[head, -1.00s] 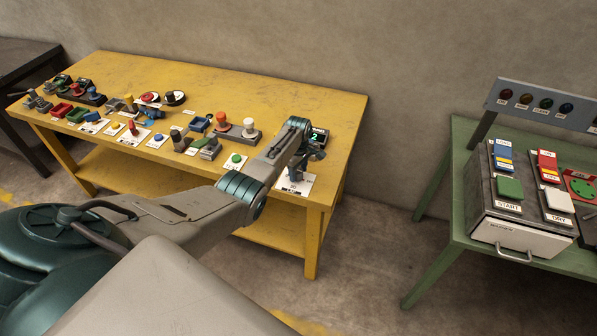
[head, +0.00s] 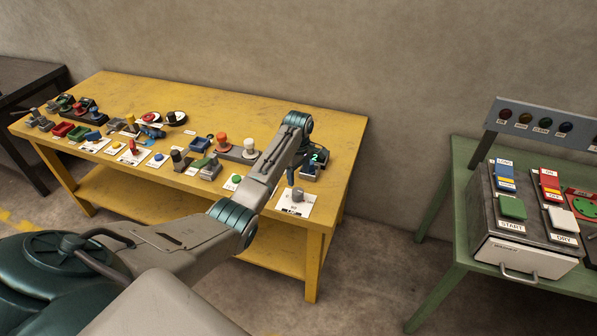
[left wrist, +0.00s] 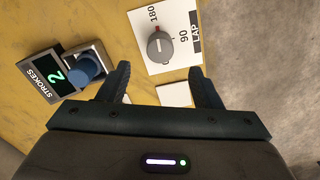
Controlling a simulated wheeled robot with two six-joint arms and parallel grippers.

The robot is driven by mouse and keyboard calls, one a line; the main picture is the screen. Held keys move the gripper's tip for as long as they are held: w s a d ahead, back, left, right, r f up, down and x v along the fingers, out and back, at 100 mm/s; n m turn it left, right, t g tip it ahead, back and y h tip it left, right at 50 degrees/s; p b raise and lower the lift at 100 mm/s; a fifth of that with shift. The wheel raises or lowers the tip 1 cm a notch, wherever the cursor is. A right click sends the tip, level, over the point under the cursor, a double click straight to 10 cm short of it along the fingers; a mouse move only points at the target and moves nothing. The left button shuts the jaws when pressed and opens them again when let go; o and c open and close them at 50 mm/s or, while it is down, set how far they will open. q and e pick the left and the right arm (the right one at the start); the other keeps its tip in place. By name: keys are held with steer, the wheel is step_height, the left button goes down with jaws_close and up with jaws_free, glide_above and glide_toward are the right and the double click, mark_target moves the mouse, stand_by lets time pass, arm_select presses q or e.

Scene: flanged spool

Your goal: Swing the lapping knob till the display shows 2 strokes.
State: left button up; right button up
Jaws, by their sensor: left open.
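The lapping knob (head: 298,194) is a grey round knob on a white card at the yellow table's right end. In the left wrist view the knob (left wrist: 160,46) has a white line on top and a red mark at its rim, beside the printing 180, 90 and LAP. The display (head: 316,156) is lit with a green 2; in the left wrist view the display (left wrist: 54,77) reads STROKES 2. My left gripper (left wrist: 160,72) is open and empty, apart from the knob. In the head view the left gripper (head: 291,174) is partly hidden by my arm. My right gripper is not seen.
A blue knob (left wrist: 86,68) stands beside the display, near one left finger. A green button (head: 236,179) and several other controls line the yellow table (head: 250,97). A green table (head: 460,158) with a switch box (head: 520,215) stands at the right.

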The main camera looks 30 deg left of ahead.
arm_select(q)
steer(key=shift+r, duration=0.8)
steer(key=shift+f, duration=0.1)
stand_by(0.7)
